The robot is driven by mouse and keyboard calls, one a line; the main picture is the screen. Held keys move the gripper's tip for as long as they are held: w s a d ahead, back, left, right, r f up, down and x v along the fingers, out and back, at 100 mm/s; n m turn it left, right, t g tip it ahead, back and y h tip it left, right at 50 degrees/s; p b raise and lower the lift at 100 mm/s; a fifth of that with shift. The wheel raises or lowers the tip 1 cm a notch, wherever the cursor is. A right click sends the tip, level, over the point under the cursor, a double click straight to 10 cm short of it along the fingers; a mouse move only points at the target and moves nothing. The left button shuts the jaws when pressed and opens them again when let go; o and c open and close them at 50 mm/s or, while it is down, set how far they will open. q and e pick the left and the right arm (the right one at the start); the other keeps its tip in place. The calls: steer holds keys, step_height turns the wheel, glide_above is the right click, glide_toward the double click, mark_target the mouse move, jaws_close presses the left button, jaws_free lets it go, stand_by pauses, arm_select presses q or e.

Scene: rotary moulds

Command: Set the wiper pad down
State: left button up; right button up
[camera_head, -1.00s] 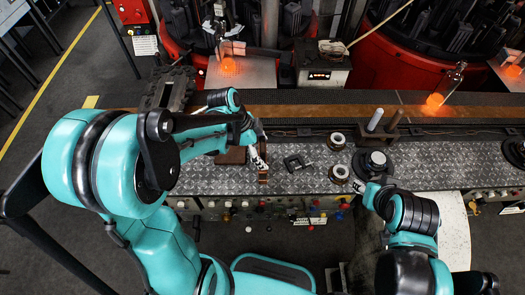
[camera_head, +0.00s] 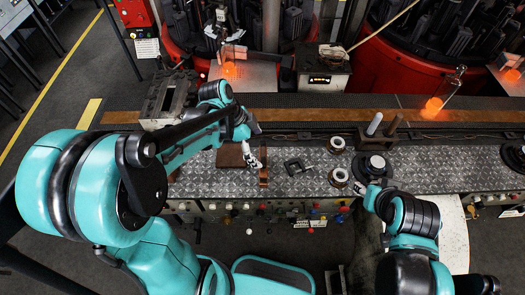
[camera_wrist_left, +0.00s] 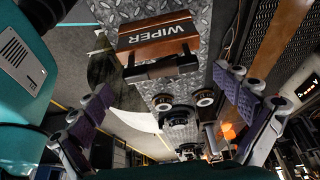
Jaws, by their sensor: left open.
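A flat brown block (camera_head: 231,155) lies on the metal-plated bench at the left; it looks like the wiper pad, but I cannot be sure. Beside it is a narrow brown strip (camera_head: 264,169). In the left wrist view, a dark, brown-edged piece lettered WIPER (camera_wrist_left: 158,36) shows at the top, above a dark bracket (camera_wrist_left: 163,67). My left gripper (camera_head: 251,156) is over the bench between block and strip. Its fingers are spread wide in the wrist view (camera_wrist_left: 165,88), with nothing held. My right gripper (camera_head: 362,188) is beside a ring; its jaws are too small to judge.
A black C-shaped piece (camera_head: 296,167) and two metal rings (camera_head: 337,144) (camera_head: 339,177) lie right of the strip. A conveyor (camera_head: 330,113) runs behind the bench. Bare bench lies further right.

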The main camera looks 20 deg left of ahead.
arm_select(q)
steer(key=w+p+v, duration=0.1)
steer(key=v, duration=0.6)
steer(key=s+r+n+t+y, duration=0.2)
steer(key=s+n+t+y, duration=0.2)
steer(key=s+n, duration=0.6)
steer(key=shift+a+r+n+t, duration=0.3)
steer(key=shift+n+t, duration=0.7)
steer(key=shift+n, duration=1.4)
steer(key=shift+d, duration=0.1)
